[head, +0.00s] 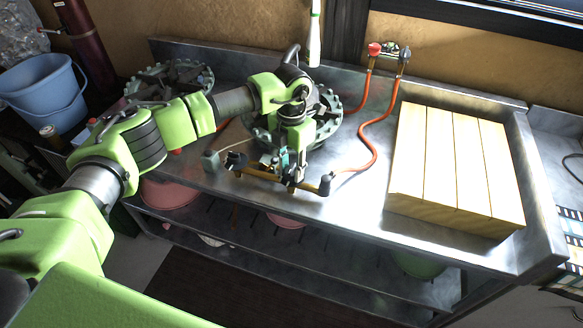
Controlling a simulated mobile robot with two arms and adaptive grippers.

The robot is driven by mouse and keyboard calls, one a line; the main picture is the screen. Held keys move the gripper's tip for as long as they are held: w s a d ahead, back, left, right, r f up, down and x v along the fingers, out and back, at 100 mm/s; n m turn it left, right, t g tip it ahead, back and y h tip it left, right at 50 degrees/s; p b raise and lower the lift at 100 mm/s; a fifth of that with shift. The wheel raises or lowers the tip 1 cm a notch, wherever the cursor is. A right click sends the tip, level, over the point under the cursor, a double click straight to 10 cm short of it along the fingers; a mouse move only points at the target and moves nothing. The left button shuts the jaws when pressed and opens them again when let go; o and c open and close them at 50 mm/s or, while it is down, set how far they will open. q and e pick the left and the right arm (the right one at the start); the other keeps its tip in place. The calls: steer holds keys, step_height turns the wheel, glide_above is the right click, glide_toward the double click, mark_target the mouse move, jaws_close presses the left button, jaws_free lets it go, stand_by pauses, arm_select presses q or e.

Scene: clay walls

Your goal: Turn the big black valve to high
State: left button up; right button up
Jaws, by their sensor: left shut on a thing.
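A green ring-shaped gas burner (328,128) stands on the metal counter. A brass pipe (262,174) runs along its front, with a dark knob (236,160) at its left end and a dark fitting (325,184) at its right end, where an orange hose joins. My left gripper (291,168) points down at the middle of this pipe, in front of the burner. It is shut on what seems to be the big black valve, mostly hidden by the fingers, so its setting cannot be read. My right gripper is not in view.
A slatted wooden board (455,165) lies to the right. The orange hose (372,135) curves up to a red-knobbed wall tap (376,50). A second burner (170,78) stands at the back left, near a blue bucket (45,92). Bare counter (350,205) shows at the front.

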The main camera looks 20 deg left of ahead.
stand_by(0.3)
arm_select(q)
steer(key=o, duration=1.1)
